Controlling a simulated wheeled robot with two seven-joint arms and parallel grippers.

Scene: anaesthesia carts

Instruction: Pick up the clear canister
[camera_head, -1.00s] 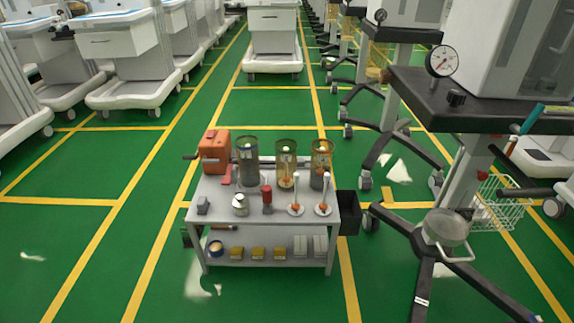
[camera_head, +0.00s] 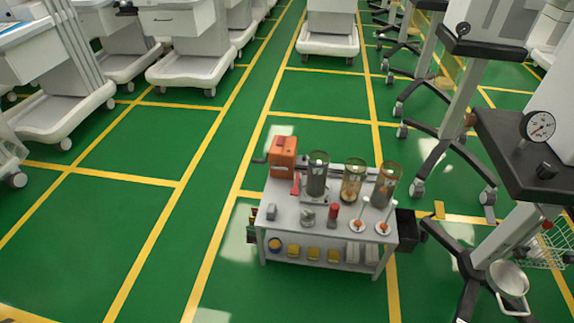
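Three see-through canisters with grey contents stand upright in a row at the back of a small grey table (camera_head: 292,214). The left canister (camera_head: 318,175) looks clear to smoky grey. The middle canister (camera_head: 353,180) and the right canister (camera_head: 385,186) have an amber tint. I cannot tell for sure which one is the clear canister; the left one looks the least tinted. Neither of my grippers shows in the head view.
An orange box (camera_head: 283,157) stands left of the canisters. A small silver jar (camera_head: 307,217), a red-topped item (camera_head: 333,214) and two white-stemmed items stand in front. A black bin (camera_head: 408,228) and a wheeled stand with a gauge (camera_head: 538,126) are right. Green floor lies open at left.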

